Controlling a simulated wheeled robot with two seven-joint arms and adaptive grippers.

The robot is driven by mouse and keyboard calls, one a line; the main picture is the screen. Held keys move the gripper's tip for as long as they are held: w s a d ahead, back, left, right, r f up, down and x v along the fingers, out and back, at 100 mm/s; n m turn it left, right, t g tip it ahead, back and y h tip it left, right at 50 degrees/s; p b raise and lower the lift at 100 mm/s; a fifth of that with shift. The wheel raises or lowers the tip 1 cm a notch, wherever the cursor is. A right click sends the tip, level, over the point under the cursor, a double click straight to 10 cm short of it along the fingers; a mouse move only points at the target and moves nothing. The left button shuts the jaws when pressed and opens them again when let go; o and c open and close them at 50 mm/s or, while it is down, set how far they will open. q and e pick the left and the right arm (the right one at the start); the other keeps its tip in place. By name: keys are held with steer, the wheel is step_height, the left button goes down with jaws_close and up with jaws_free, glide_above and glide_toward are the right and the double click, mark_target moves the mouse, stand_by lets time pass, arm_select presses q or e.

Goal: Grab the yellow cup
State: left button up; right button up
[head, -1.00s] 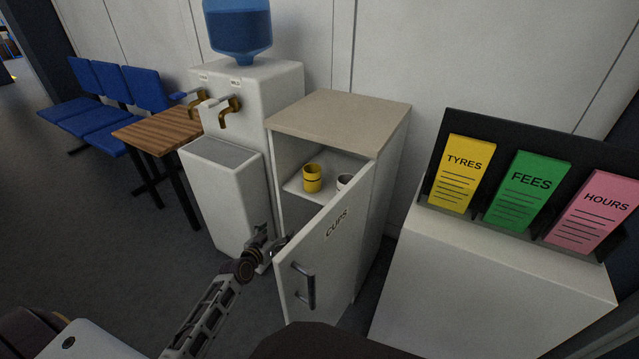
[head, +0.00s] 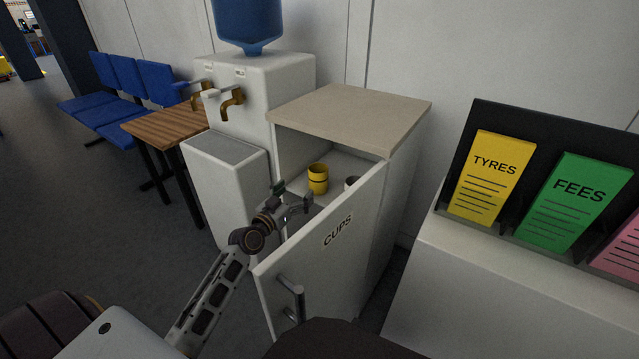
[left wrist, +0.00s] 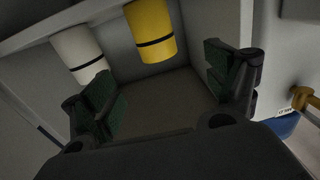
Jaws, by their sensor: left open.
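The yellow cup (head: 318,179) with a dark band stands on a shelf inside the open cupboard (head: 345,108). In the left wrist view the yellow cup (left wrist: 151,32) is ahead of the jaws, near the top middle. My left gripper (head: 294,196) is open and empty, at the cupboard opening, in front of and below the cup. It also shows in the left wrist view (left wrist: 165,88), its two pads wide apart. A white cup (left wrist: 77,54) with a dark band stands beside the yellow one; in the head view the door partly hides it. My right gripper does not show.
The cupboard door (head: 318,252), marked CUPS, stands open to the right of my left gripper. A water dispenser (head: 262,75) stands close on the left. A leaflet stand (head: 545,120) sits on a white cabinet (head: 480,275) at the right.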

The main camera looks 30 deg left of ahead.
mark_target(312, 176)
arm_select(q)
steer(key=shift+w, duration=0.1)
steer(key=shift+w+d+b, duration=0.15)
steer(key=shift+w+b, duration=0.3)
steer(key=shift+w, duration=2.5)
steer(key=shift+w+d+b, duration=0.1)
steer(key=shift+w+b, duration=0.2)
steer(key=shift+w, duration=0.95)
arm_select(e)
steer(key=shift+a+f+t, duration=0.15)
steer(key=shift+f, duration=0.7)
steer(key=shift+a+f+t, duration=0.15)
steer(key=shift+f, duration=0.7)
arm_select(q)
steer(key=shift+w+d, duration=0.1)
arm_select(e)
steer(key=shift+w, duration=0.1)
